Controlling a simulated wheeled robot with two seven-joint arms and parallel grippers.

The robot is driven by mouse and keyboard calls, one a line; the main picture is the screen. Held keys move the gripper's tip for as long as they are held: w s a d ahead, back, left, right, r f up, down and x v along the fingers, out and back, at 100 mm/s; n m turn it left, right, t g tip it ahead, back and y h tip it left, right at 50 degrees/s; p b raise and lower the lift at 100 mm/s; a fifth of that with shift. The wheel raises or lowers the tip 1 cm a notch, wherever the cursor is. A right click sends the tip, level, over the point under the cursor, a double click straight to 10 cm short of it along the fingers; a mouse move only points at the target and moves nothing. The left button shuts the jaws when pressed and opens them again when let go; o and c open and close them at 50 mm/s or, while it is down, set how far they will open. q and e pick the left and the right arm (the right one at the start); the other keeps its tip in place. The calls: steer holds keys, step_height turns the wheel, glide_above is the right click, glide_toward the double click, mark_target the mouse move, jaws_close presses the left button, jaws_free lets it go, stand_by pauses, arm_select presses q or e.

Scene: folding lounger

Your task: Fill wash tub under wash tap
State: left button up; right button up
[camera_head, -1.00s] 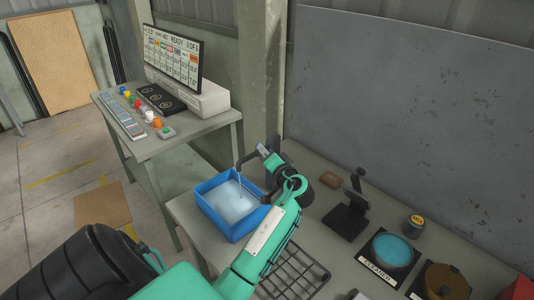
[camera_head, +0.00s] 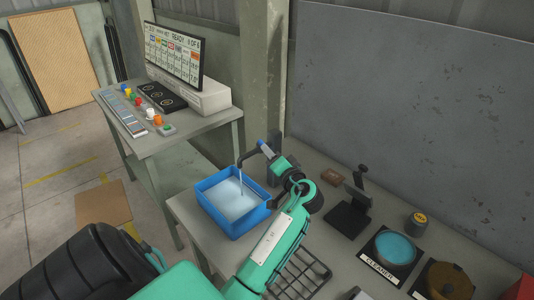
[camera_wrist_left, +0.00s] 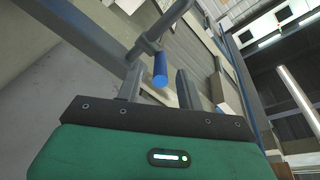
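The blue wash tub (camera_head: 213,207) stands on the grey bench and holds pale, foamy-looking water (camera_head: 230,203). The dark wash tap (camera_head: 246,157) arches over it, and a thin stream (camera_head: 240,183) falls from its spout into the tub. My left gripper (camera_head: 272,158) is beside the tap's blue-tipped lever (camera_head: 262,144). In the left wrist view, the left gripper's fingers (camera_wrist_left: 158,88) are apart, with the blue lever tip (camera_wrist_left: 160,70) seen in the gap and clear space on both sides. My right gripper is not in view.
A wire rack (camera_head: 300,272) lies partly under my left arm. A black stand (camera_head: 350,212), a small dark pot (camera_head: 416,223) and a blue cleaner dish (camera_head: 395,249) are to the right. A console table with a screen (camera_head: 174,55) stands behind left.

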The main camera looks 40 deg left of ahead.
arm_select(q)
steer(key=b+v, duration=0.2)
steer(key=v, duration=0.8)
steer(key=shift+d+b, duration=0.2)
steer(key=shift+b, duration=0.2)
steer(key=shift+s, duration=0.15)
